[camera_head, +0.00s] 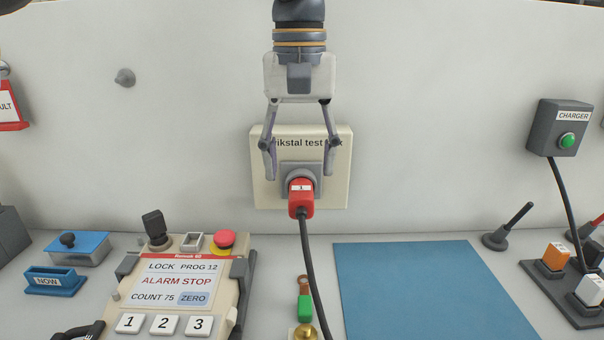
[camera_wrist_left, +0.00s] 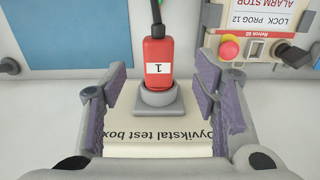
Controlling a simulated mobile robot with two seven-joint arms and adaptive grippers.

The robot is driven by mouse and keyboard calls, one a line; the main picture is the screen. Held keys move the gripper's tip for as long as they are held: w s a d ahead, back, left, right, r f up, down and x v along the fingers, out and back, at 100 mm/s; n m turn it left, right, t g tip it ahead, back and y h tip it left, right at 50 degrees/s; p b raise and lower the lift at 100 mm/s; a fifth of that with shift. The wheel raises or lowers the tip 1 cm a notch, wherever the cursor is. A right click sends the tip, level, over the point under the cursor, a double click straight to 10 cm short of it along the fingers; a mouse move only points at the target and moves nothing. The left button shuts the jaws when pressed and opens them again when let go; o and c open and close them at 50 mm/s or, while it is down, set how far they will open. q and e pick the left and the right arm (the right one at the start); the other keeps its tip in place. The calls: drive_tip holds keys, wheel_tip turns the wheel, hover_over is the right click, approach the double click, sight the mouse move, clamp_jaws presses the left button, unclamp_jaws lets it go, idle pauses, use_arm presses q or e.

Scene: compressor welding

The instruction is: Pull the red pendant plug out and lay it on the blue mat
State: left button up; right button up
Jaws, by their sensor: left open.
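The red plug (camera_head: 301,197) sits in the grey round socket (camera_head: 300,172) of the cream test box (camera_head: 341,190) on the back wall. Its black cable hangs down to the table. My left gripper (camera_head: 299,176) is open above and around the socket, one finger on each side, with nothing held. In the left wrist view the red plug (camera_wrist_left: 157,62), with a white label marked 1, stands in the socket (camera_wrist_left: 158,97) between the spread fingers (camera_wrist_left: 166,100) and apart from both. The blue mat (camera_head: 430,290) lies flat and empty on the table, right of the cable. My right gripper is not in view.
A pendant (camera_head: 180,280) with screen and red button stands at the left. A green-and-brown item (camera_head: 304,300) and a brass knob (camera_head: 303,333) are near the cable. At the right are a charger box (camera_head: 556,127), black stand (camera_head: 510,228) and block tray (camera_head: 570,300).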

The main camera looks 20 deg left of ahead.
sight(301, 193)
use_arm(q)
drive_tip(key=f, duration=0.5)
drive_tip(key=shift+w+f, duration=0.2)
drive_tip(key=shift+f, duration=0.1)
clamp_jaws()
drive_tip(key=shift+s+d, duration=0.15)
drive_tip(key=shift+s, duration=0.05)
drive_tip(key=shift+s+d, duration=0.35)
drive_tip(key=shift+s, duration=0.4)
drive_tip(key=shift+s+d, duration=0.35)
drive_tip(key=shift+s, duration=0.35)
drive_tip(key=shift+s+d, duration=0.35)
drive_tip(key=shift+s, duration=0.4)
